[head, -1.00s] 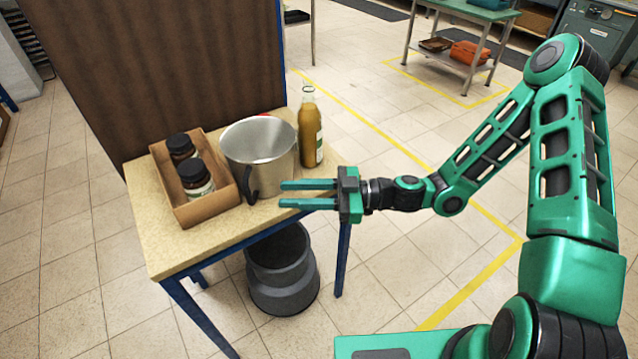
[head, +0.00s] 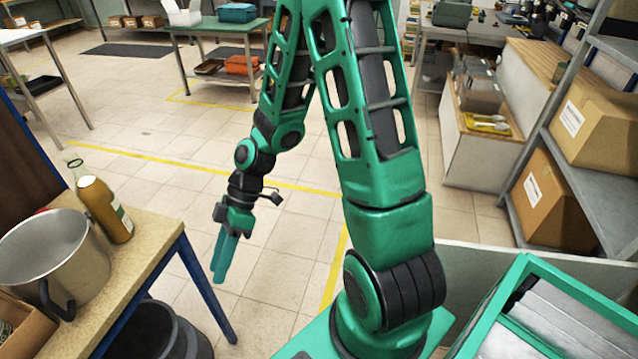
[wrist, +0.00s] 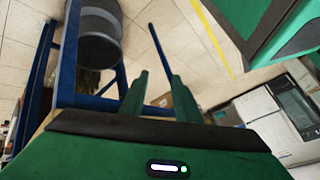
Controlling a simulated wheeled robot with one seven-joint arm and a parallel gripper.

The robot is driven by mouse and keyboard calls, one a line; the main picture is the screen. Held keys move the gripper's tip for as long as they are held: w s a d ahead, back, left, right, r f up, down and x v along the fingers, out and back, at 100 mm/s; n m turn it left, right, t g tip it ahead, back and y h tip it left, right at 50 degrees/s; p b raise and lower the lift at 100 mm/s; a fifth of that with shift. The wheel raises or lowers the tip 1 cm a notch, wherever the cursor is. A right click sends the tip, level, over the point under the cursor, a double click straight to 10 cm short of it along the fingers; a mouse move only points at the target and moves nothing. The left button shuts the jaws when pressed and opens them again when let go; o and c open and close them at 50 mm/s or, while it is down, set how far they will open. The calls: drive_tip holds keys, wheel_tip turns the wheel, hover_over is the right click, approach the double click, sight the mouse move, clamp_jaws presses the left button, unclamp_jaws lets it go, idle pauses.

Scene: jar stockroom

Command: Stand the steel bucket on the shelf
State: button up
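The steel bucket (head: 55,262), an open metal vessel with a dark handle, stands upright on the table at the left of the head view, its left side cut off by the frame. My gripper (head: 218,268) hangs fingers down over the floor, right of the table and apart from the bucket. In the wrist view my gripper (wrist: 155,88) shows a gap between its fingers with nothing held. A grey metal shelf (head: 604,182) stands at the right of the head view.
A bottle (head: 104,208) stands close behind the bucket on the wooden table (head: 142,275). A dark grey bin (head: 150,335) is on the floor beside it. Cardboard boxes (head: 598,122) occupy the shelf. The tiled floor (head: 130,155) beyond is open.

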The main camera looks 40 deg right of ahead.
drive_tip(key=s+d+r+m+h, duration=0.2)
drive_tip(key=d+r+m, duration=0.1)
drive_tip(key=d, duration=0.3)
drive_tip(key=s+d+r+m+t+h, duration=0.1)
drive_tip(key=d+r+m+h, duration=0.15)
drive_tip(key=d, duration=0.35)
drive_tip(key=s+d+r+m+h, duration=0.2)
drive_tip(key=d+r+m, duration=0.15)
drive_tip(key=d, duration=0.25)
drive_tip(key=s+d+r+m, duration=0.8)
drive_tip(key=s+m, duration=0.2)
drive_tip(key=shift+t+h, duration=0.3)
drive_tip(key=shift+h, duration=0.15)
drive_tip(key=shift+s+d+r+m, duration=0.1)
drive_tip(key=shift+s+r+m, duration=0.15)
drive_tip(key=shift+s+m, duration=0.35)
drive_tip(key=shift+c, duration=1)
drive_tip(key=shift+w, duration=0.1)
drive_tip(key=shift+d, duration=0.1)
